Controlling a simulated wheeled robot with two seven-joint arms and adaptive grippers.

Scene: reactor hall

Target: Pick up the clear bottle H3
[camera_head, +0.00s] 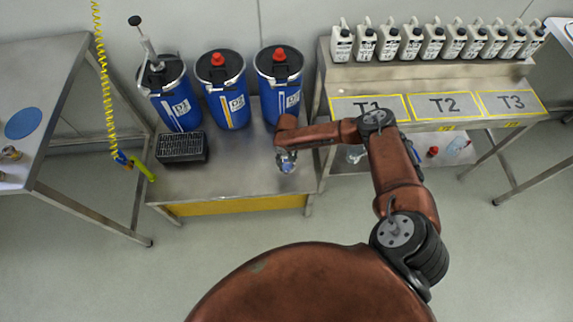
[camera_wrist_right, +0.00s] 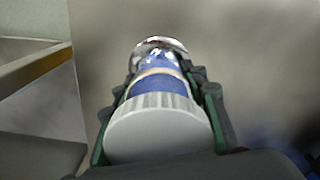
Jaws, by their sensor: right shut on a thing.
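A clear bottle (camera_wrist_right: 160,86) with a wide pale ribbed cap and blue on its body fills the middle of the right wrist view. My right gripper (camera_head: 287,158) is shut on it, with a dark green-lined finger on each side of it. In the head view a small bluish part of the bottle (camera_head: 287,167) shows at the gripper, over the front part of the low steel table (camera_head: 230,185). Whether it touches the table is unclear. I cannot read an H3 mark. My left gripper is not in view.
Blue drums (camera_head: 224,90) line the table's back, with a black grated box (camera_head: 181,148) at its left. Pale jugs (camera_head: 390,42) stand on the right bench's raised shelf, above plates T1 (camera_head: 347,106), T2 and T3. A yellow coiled hose (camera_head: 103,75) hangs at left.

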